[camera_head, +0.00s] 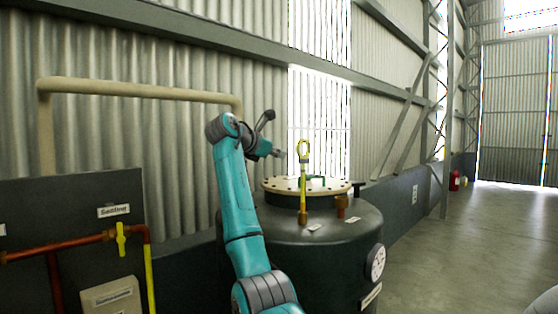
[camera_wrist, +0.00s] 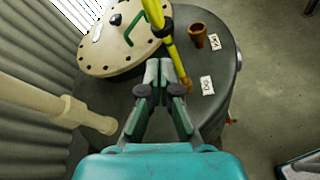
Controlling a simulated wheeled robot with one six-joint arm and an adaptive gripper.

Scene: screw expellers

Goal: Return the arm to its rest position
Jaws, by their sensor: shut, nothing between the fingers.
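My teal arm (camera_head: 238,195) rises in front of the dark tank in the head view, its elbow bent at the top. My gripper (camera_head: 279,153) points right, close to the yellow ring-topped rod (camera_head: 303,172) above the tank. In the wrist view my gripper (camera_wrist: 157,68) is shut and empty, its fingertips together. Its tips appear beside the yellow rod (camera_wrist: 166,40); I cannot tell whether they touch it.
The dark tank (camera_head: 330,240) has a cream bolted lid (camera_head: 285,186), a gauge (camera_head: 376,263) and a copper stub (camera_head: 342,205). A beige pipe (camera_head: 140,88) runs along the corrugated wall. A panel with a yellow-handled valve (camera_head: 121,238) stands left. Open floor (camera_head: 460,240) lies right.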

